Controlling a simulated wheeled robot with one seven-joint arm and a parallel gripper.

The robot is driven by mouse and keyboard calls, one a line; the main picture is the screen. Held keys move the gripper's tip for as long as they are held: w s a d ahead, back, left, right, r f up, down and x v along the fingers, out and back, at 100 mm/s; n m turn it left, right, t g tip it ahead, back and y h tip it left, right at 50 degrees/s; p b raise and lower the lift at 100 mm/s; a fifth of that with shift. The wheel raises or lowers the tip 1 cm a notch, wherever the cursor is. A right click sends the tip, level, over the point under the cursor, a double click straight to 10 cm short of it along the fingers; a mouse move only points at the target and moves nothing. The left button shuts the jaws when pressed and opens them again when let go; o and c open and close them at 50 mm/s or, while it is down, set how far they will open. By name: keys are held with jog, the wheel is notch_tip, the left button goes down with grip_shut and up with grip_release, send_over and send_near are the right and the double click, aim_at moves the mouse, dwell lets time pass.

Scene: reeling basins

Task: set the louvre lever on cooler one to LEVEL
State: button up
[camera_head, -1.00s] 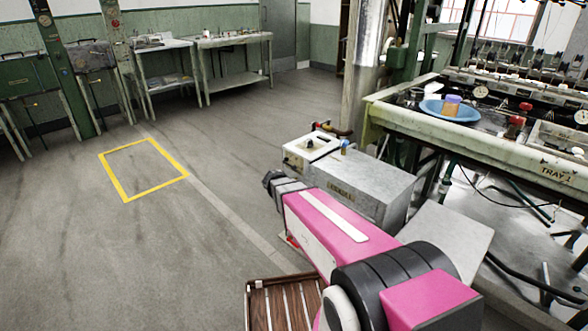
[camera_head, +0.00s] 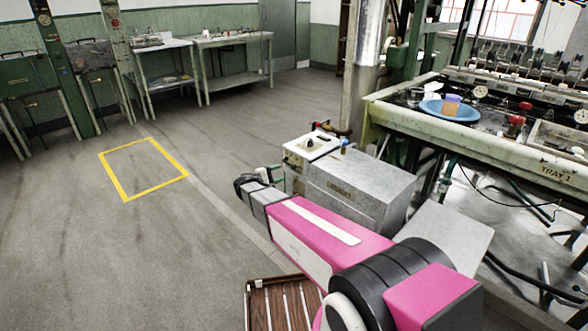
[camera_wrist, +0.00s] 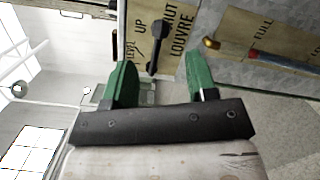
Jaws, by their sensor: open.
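In the wrist view, a black louvre lever (camera_wrist: 157,45) stands over a tan plate (camera_wrist: 178,42) lettered LOUVRE, SHUT, UP and LEVEL. The picture is turned, and I cannot tell exactly which word the lever points to. My gripper (camera_wrist: 160,78) has its two green fingers apart. The lever shows in the gap between them, beyond the fingertips; no contact is visible. In the head view, my gripper (camera_head: 243,184) is at the left of a grey metal box unit (camera_head: 362,187), whose small plate is unreadable. The lever cannot be made out there.
A bench (camera_head: 465,128) marked TRAY 1 carries a blue basin (camera_head: 449,110). A slatted wooden stand (camera_head: 283,305) is below my arm. Floor at left is clear.

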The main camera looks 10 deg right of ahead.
aim_at(294, 167)
jog(key=x, duration=0.9)
jog(key=shift+f, duration=0.1)
